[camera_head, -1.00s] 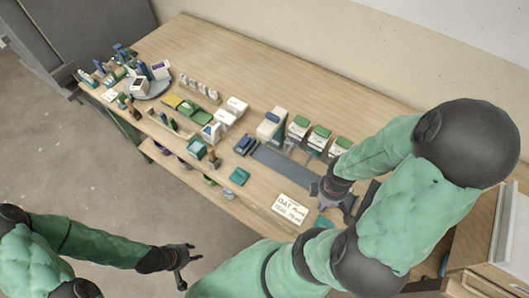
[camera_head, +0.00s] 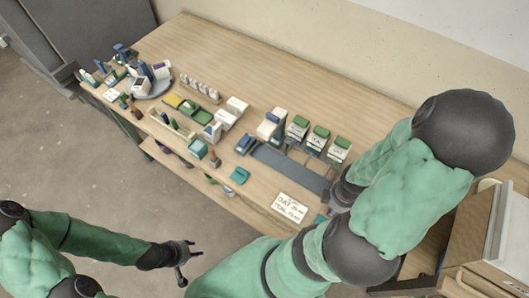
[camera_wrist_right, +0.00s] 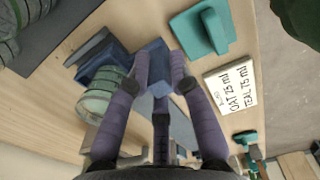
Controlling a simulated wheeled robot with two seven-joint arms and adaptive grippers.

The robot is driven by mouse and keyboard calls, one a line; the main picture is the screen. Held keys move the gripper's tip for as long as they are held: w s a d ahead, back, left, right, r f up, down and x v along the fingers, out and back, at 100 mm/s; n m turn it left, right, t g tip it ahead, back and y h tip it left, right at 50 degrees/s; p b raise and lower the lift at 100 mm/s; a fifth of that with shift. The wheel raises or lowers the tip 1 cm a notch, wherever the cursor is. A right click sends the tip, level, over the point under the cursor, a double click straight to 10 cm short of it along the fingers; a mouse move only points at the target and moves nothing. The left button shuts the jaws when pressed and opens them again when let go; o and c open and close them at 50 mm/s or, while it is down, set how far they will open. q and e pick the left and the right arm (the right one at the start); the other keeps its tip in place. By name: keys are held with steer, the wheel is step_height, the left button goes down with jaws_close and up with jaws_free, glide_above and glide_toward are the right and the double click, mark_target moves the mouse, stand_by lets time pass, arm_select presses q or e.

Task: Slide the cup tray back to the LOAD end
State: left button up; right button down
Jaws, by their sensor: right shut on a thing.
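The grey-blue track of the cup tray (camera_head: 285,170) runs along the table's right part. My right gripper is at its right end, mostly hidden behind my forearm in the head view. In the right wrist view, the right gripper (camera_wrist_right: 160,70) has its fingers closed around a blue block (camera_wrist_right: 154,62), which looks like the tray's handle. How the block joins the tray is hidden by the fingers. My left gripper (camera_head: 187,261) is open and empty, in front of the table over the floor.
White buckets with green tops (camera_head: 319,138) stand behind the track. A written card (camera_head: 290,207) and a teal block (camera_head: 239,176) lie in front of it. A dark blue item (camera_head: 245,144) sits at the track's left end. Other items crowd the left table.

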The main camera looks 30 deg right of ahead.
steer(key=c, duration=1.2)
jaws_free()
step_height(320, 180, up, 7)
steer(key=p, duration=0.7)
steer(key=shift+r, duration=0.1)
